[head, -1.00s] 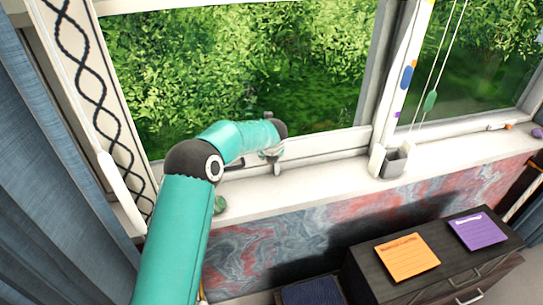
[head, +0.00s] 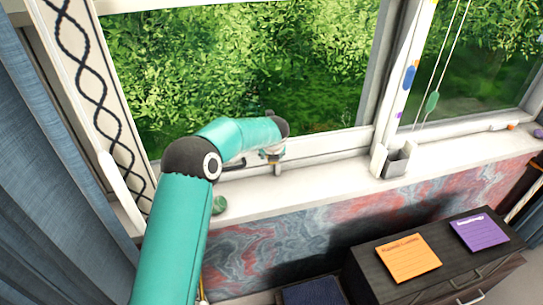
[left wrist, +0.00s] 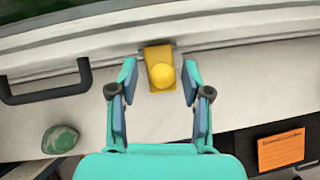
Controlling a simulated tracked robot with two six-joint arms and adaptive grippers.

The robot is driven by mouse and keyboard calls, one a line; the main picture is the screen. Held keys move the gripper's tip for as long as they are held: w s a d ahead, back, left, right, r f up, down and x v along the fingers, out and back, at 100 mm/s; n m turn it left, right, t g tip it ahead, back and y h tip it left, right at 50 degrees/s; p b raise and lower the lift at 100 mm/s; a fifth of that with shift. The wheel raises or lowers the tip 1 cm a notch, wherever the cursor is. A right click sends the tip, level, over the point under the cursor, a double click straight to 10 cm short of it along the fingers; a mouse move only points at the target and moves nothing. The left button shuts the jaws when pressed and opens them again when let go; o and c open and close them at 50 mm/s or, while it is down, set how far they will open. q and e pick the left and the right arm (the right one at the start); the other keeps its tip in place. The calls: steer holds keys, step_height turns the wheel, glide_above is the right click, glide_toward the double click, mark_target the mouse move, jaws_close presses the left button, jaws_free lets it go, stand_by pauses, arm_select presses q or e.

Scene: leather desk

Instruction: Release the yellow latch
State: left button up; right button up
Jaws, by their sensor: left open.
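The yellow latch (left wrist: 161,68) is a small plate with a round knob, at the window's bottom frame in the left wrist view. My left gripper (left wrist: 159,82) is open, with one finger on each side of the latch and visible gaps between. Whether it touches the latch at any depth cannot be told. In the head view my left gripper (head: 272,155) is at the lower window rail, and the latch cannot be made out behind it. My right gripper is in neither view.
A black handle (left wrist: 45,92) is left of the latch. A green stone (left wrist: 60,139) lies on the white sill (head: 310,187). A dark cabinet (head: 375,285) bears orange (head: 408,258) and purple notes (head: 480,233).

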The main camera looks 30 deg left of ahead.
arm_select(q)
steer(key=v, duration=1)
steer(key=shift+r, duration=0.2)
steer(key=shift+s, duration=0.1)
